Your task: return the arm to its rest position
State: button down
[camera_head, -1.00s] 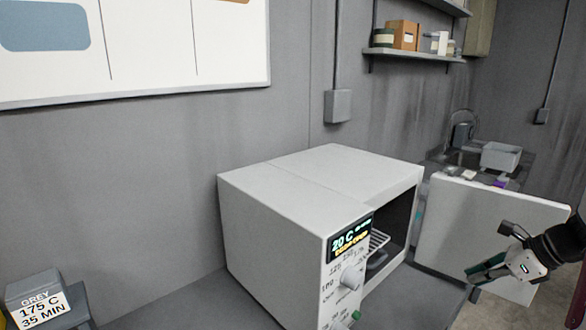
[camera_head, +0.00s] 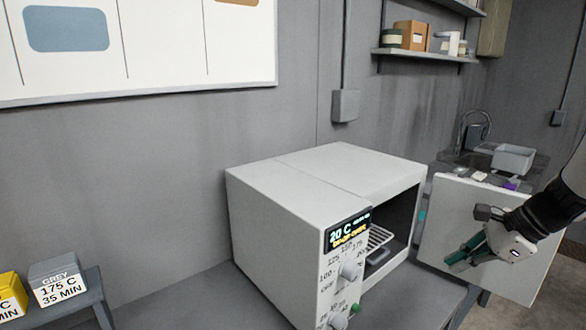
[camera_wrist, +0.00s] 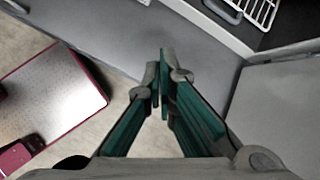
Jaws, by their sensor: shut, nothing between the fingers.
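My gripper (camera_head: 455,262) is at the right in the head view, in front of the oven's open door (camera_head: 440,225). Its green-padded fingers are shut with nothing between them, and it points left and a little down. In the wrist view the closed fingertips (camera_wrist: 160,68) are over the grey bench edge and the floor. The white oven (camera_head: 290,215) stands on the bench to the left of my gripper. A wire rack (camera_head: 378,238) and a dark item show inside its open front.
The oven door stands open close to my gripper. A red-edged grey panel (camera_wrist: 62,92) is at the left in the wrist view. A grey bin (camera_head: 512,158) stands by the sink at the back. Labelled blocks (camera_head: 58,268) sit at far left. Bare floor shows below the gripper.

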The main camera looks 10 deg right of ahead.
jog(key=s+a+r+n+g, duration=0.1)
jog(key=a+r+n, duration=0.2)
jog(key=a, duration=0.2)
jog(key=s+a+r+n, duration=0.1)
jog(key=a+r+n, duration=0.1)
jog(key=a+n, duration=0.3)
jog(key=s+a+r+n+t+h, duration=0.1)
jog(key=s+a+r+n+h, duration=0.3)
jog(key=s+a+n, duration=0.9)
jog(key=a+r+n, duration=0.1)
jog(key=n, duration=0.2)
jog(key=shift+a+r, duration=0.3)
jog(key=shift+r, duration=0.05)
